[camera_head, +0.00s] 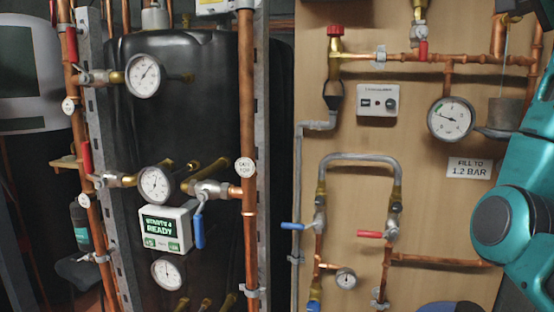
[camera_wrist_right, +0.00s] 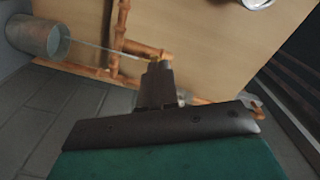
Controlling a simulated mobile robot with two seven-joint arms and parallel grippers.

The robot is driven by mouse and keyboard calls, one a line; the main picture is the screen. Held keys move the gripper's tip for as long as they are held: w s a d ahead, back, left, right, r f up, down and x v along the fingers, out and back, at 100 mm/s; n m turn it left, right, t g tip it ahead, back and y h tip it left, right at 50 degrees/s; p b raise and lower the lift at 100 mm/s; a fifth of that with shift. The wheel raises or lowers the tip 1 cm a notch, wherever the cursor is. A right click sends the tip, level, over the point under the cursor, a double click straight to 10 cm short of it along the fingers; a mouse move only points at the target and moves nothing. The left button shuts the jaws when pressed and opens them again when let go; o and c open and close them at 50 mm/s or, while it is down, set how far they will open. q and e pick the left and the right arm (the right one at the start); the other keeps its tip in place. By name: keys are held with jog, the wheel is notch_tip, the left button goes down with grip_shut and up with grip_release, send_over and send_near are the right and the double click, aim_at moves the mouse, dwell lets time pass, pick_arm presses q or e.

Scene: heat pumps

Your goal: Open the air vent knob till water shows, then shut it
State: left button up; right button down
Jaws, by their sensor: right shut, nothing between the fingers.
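My right gripper (camera_wrist_right: 157,66) is shut and empty in the right wrist view, with its tips over the end of a copper pipe branch (camera_wrist_right: 140,47). I cannot tell whether the tips touch the fitting there. The air vent knob cannot be made out and may be hidden by the gripper. A thin pale line runs from near the tips toward a grey metal cup (camera_wrist_right: 45,38). The cup (camera_head: 503,112) also shows at the right of the head view. No water can be made out. My left gripper is not in view.
A pressure gauge (camera_head: 451,119) hangs beside the cup, above a "fill to 1.2 bar" sign (camera_head: 468,168). A red-capped valve (camera_head: 335,32), a blue lever (camera_head: 293,226) and a red lever (camera_head: 371,234) stick out from the wooden board (camera_head: 300,170).

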jog(key=shift+s, duration=0.25)
jog(key=w+d+p, duration=0.1)
jog(key=w, duration=0.1)
jog(key=w+d+f+p, duration=0.1)
jog(key=w+d+p, duration=0.1)
jog(key=shift+w+d+f, duration=0.1)
jog(key=shift+w+d, duration=0.05)
dwell(0.8)
jog(key=shift+r, duration=0.25)
dwell(0.4)
jog(key=shift+w+a, duration=0.2)
jog(key=shift+a+r, duration=0.3)
jog(key=shift+r, duration=0.35)
